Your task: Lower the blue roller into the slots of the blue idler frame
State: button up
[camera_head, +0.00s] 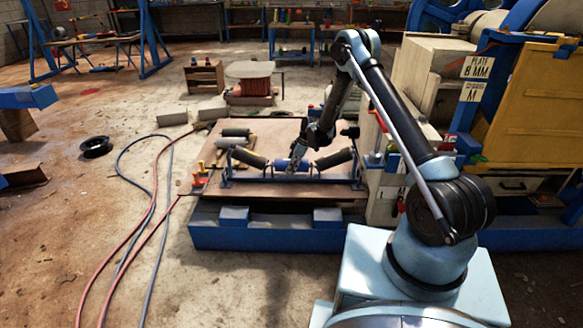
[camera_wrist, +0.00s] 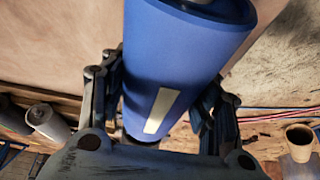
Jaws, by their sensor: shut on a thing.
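The blue roller (camera_head: 281,163) is at the middle of the blue idler frame (camera_head: 270,180), between two dark tilted rollers, the left one (camera_head: 248,157) and the right one (camera_head: 334,158). I cannot tell whether its ends are in the slots or just above them. My gripper (camera_head: 297,157) reaches down over the frame from the right. In the wrist view the blue roller (camera_wrist: 185,50), with a cream label, fills the space between the fingers of my gripper (camera_wrist: 165,95), which is shut on it. The slots are hidden there.
The frame stands on a brown board (camera_head: 300,133) on a blue base (camera_head: 265,236). A loose dark roller (camera_head: 235,132) lies behind it. Orange-handled items (camera_head: 199,178) are at its left end. Wooden cabinets and yellow machinery (camera_head: 535,100) stand right. Hoses (camera_head: 150,215) cross the left floor.

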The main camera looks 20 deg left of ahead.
jog(key=shift+f, duration=0.8)
jog(key=o, duration=1.9)
jog(key=v, duration=1.2)
